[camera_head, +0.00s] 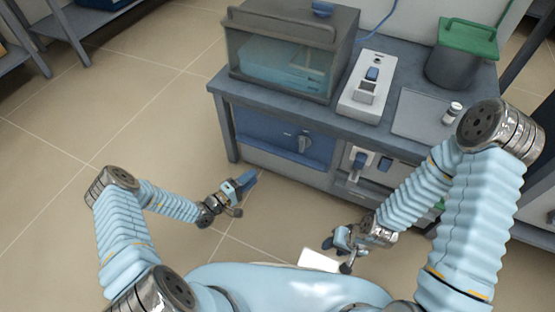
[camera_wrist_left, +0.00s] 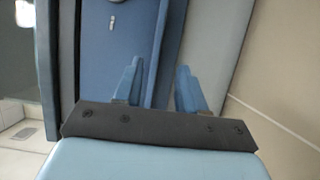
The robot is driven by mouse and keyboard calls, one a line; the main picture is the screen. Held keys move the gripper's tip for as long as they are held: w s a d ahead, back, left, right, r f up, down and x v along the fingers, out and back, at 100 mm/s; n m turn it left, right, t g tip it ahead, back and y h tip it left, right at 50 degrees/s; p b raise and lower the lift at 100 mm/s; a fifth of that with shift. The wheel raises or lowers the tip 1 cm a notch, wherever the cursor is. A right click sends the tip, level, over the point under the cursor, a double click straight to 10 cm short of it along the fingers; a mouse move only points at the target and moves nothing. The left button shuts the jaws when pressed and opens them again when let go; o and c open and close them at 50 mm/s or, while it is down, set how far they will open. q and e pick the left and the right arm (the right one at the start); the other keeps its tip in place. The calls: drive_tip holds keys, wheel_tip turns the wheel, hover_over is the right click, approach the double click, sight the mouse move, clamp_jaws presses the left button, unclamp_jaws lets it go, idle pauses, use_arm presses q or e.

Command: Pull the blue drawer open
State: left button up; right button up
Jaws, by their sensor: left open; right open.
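My right gripper (camera_head: 336,244) is open and empty, low in front of the bench's right part.
On the workbench (camera_head: 338,120) stand a glass-fronted box (camera_head: 285,65), a white device (camera_head: 366,88), a small white bottle (camera_head: 453,112) and a dark pot with a green lid (camera_head: 468,40). A white-fronted unit (camera_head: 365,185) sits right of the drawer. The tiled floor (camera_head: 130,90) at left is clear.

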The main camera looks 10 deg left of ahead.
sight(280, 156)
use_arm(q)
drive_tip(key=b+x, duration=0.1)
drive_tip(key=x, duration=1.2)
drive_tip(key=shift+w+d+b, duration=0.15)
drive_tip(key=shift+w+b, duration=0.2)
drive_tip(key=shift+b, duration=0.05)
clamp_jaws()
